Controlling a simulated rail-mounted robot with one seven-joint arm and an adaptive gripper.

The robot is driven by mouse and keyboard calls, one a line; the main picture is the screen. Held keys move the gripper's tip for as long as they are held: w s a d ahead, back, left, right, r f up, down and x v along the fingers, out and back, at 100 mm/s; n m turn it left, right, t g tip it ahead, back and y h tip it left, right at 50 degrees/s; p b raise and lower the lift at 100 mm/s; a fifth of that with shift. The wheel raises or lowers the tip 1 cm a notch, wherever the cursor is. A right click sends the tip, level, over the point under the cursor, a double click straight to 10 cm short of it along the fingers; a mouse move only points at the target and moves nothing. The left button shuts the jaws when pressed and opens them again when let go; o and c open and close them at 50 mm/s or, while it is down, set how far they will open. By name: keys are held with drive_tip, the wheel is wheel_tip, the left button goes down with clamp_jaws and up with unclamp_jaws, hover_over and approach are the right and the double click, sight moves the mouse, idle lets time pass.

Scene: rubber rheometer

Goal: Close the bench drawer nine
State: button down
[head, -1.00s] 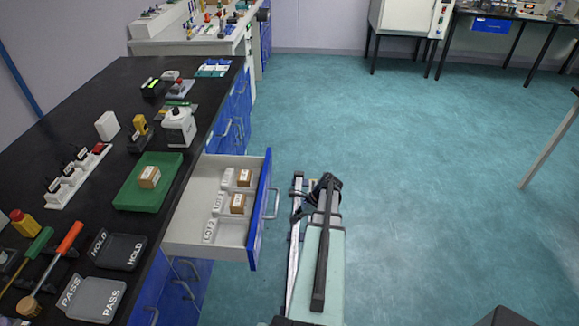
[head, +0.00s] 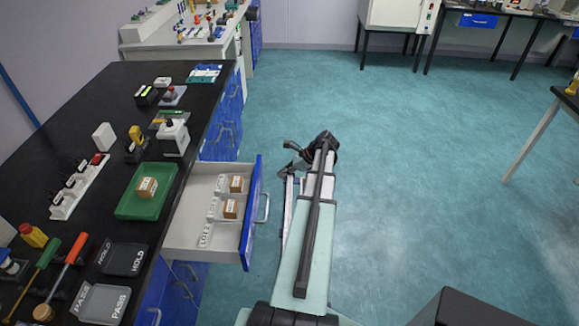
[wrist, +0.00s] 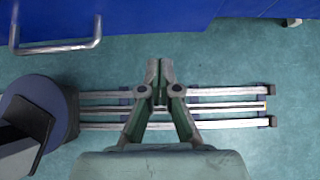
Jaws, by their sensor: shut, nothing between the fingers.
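The bench drawer (head: 212,213) stands pulled out from the black-topped bench, with a blue front (head: 251,212) and a grey handle (head: 263,208). Inside are small brown boxes (head: 231,208) and white "LOT" labels. My gripper (head: 288,144) is to the right of and beyond the drawer, over the floor, apart from it. In the wrist view my gripper (wrist: 160,68) has its fingertips together and empty. A blue front (wrist: 130,18) with a grey handle (wrist: 56,48) runs along the top of that view; I cannot tell for sure that it is the open drawer.
The black bench top (head: 90,125) holds a green tray (head: 130,205), HOLD and PASS trays and tools. Other blue drawers (head: 222,125) below are shut. The teal floor (head: 420,180) to the right is mostly clear.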

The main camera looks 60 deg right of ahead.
drive_tip(key=w+a+f+p, duration=0.1)
drive_tip(key=w+a+f, duration=0.1)
drive_tip(key=w, duration=0.4)
drive_tip(key=shift+a+f+p, duration=0.35)
drive_tip(key=shift+a+p, duration=0.05)
drive_tip(key=shift+a, duration=0.15)
